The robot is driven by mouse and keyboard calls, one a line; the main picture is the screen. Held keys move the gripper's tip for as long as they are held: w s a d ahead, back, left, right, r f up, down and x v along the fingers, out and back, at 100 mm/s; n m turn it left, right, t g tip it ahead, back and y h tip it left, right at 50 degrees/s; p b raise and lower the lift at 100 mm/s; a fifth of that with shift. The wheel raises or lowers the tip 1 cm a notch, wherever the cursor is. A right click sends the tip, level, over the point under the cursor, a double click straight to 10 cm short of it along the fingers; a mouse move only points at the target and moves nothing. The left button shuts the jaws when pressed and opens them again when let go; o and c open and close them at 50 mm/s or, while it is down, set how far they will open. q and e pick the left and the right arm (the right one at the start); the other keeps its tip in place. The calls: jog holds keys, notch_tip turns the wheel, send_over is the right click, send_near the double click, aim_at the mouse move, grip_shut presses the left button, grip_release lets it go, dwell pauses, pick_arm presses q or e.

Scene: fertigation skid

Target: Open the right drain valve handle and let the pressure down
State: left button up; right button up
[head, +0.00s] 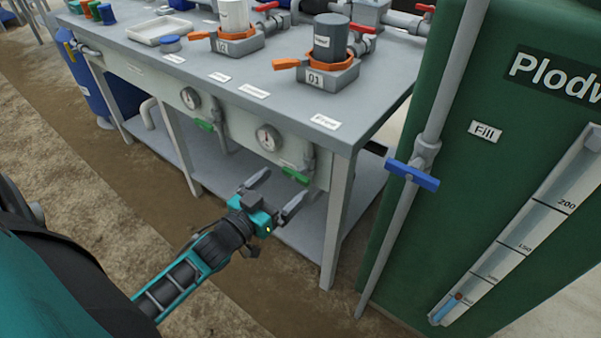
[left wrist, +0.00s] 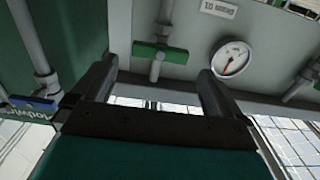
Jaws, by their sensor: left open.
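The right drain valve has a green handle (head: 295,175) on a short grey pipe under the bench front, beside the right pressure gauge (head: 268,137). In the left wrist view the green handle (left wrist: 160,53) lies crosswise to its pipe, with the white-faced gauge (left wrist: 232,58) to its right. The needle shows, but I cannot read its value. My left gripper (head: 285,186) is open and empty, just in front of and below the handle. In the wrist view the handle appears between and beyond the fingers (left wrist: 157,72), apart from them. My right gripper is not in view.
A left gauge (head: 190,98) and left green handle (head: 204,125) sit further along the bench. A bench leg (head: 338,225) stands right of my gripper. The green tank (head: 480,180) and a blue-handled fill valve (head: 412,176) are further right. The lower shelf (head: 235,175) looks clear.

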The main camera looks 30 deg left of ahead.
aim_at(294, 176)
pick_arm(q)
jog(key=w, duration=0.2)
jog(key=w+b, duration=0.1)
jog(key=w, duration=0.4)
jog(key=shift+w+d+b, duration=0.2)
jog(key=shift+d+b, duration=0.1)
jog(key=c, duration=0.9)
